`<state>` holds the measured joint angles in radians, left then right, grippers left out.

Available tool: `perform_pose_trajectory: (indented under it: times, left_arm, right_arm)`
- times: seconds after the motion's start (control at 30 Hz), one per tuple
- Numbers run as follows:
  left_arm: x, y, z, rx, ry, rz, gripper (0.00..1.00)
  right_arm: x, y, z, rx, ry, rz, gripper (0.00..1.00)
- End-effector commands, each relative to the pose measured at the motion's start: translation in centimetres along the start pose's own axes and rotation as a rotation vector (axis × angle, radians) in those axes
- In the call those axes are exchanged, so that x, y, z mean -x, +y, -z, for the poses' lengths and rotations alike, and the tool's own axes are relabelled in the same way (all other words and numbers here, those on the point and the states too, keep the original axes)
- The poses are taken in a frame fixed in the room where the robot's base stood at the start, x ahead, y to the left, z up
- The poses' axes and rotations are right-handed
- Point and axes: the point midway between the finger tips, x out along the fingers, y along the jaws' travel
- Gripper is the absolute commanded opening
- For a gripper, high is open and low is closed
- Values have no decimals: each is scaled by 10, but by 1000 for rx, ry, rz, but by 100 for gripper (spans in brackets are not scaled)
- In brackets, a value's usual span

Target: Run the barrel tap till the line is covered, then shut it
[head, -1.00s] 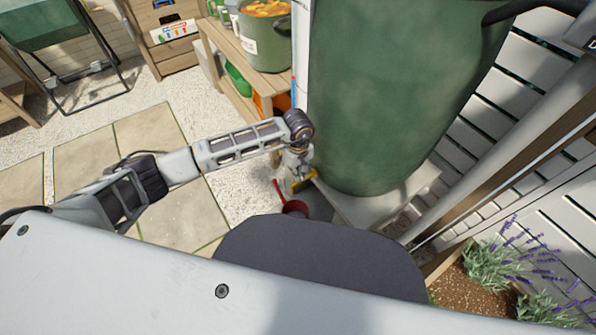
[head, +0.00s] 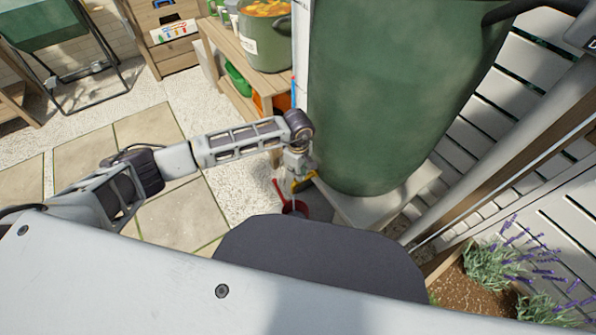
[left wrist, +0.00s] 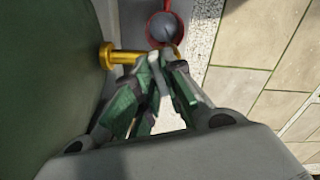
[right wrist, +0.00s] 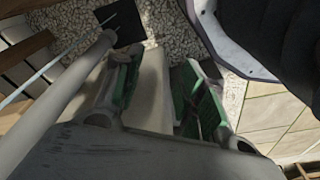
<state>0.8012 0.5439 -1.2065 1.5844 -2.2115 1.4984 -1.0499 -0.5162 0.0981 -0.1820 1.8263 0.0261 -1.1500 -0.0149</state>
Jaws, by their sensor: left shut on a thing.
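The green barrel (head: 395,90) stands on a pale plinth. Its brass tap (head: 304,183) sticks out low on the barrel's side, and it also shows in the left wrist view (left wrist: 125,54). My left gripper (left wrist: 160,62) is shut at the tap's outer end, apparently on its lever, which the fingers mostly hide. A red container (head: 298,207) with a red handle stands below the tap. The left wrist view looks into the container's grey interior (left wrist: 165,28); I cannot make out a line in it. A thin pale streak runs down into the container. My right gripper (right wrist: 160,85) is open and empty.
A wooden shelf (head: 232,55) with a green pot (head: 264,38) stands left of the barrel. Lavender (head: 490,268) grows at the lower right. A pipe (right wrist: 60,100) passes close to my right gripper. Gravel and paving left of the barrel are open.

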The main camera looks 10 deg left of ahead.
Motion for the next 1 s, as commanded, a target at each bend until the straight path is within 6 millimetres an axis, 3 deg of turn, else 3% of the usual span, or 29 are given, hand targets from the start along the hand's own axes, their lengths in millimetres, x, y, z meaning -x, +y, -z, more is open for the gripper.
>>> perform_pose_trajectory:
  times: [0.5, 1.0]
  left_arm:
    - [1, 0, 0, 392, 1, -1, 0]
    - [0, 0, 0, 657, 1, -1, 0]
  right_arm:
    - [-4, 4, 13, 0, 28, -7, 40]
    - [-19, 6, -1, -2, 15, -10, 40]
